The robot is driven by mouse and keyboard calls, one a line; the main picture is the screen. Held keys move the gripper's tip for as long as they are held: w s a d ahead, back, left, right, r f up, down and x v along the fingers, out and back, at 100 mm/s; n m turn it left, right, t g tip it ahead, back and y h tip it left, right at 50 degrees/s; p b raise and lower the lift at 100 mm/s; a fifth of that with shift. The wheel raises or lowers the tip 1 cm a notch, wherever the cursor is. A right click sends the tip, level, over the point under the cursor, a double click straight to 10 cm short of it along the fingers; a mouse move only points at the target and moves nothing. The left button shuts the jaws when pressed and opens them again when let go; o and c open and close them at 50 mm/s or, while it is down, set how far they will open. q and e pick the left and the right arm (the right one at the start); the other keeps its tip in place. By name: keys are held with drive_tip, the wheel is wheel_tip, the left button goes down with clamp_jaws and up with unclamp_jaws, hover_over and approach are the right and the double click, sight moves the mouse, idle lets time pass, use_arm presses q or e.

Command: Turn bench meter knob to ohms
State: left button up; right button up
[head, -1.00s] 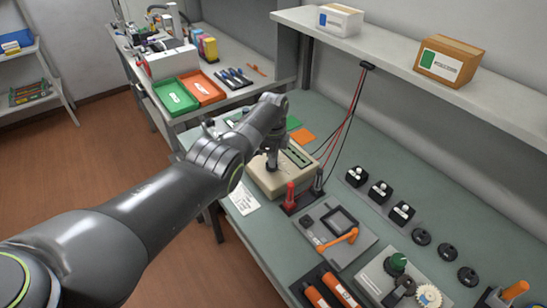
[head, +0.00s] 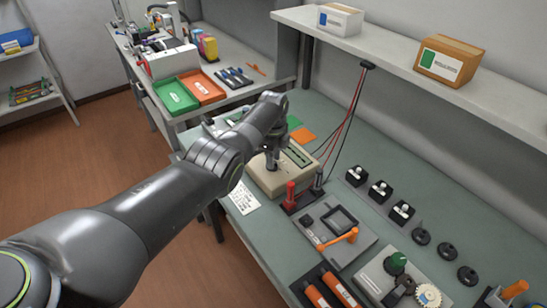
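The bench meter (head: 268,183) is a beige box with a dark green display strip (head: 298,155) on its top, standing on the grey-green bench. My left arm reaches in from the lower left, and my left gripper (head: 271,164) points down over the top of the meter. Its fingertips are at the meter's top face, where the knob is hidden behind them. The fingers are too small and covered to tell whether they are open or shut on the knob. My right gripper does not show.
Red and black probes (head: 291,196) stand in a holder in front of the meter. A grey plate with an orange handle (head: 340,240) lies nearer. Black blocks (head: 380,191) stand to the right. A shelf (head: 400,58) with two boxes overhangs the back. A white printed card (head: 243,198) lies left of the meter.

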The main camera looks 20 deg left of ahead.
use_arm(q)
drive_tip(key=shift+r, duration=0.45)
wheel_tip(320, 180, up, 4)
drive_tip(key=shift+r+p, duration=0.1)
drive_tip(key=shift+p, duration=0.35)
wheel_tip(320, 180, up, 12)
drive_tip(key=b, duration=0.2)
drive_tip(key=shift+r, duration=0.15)
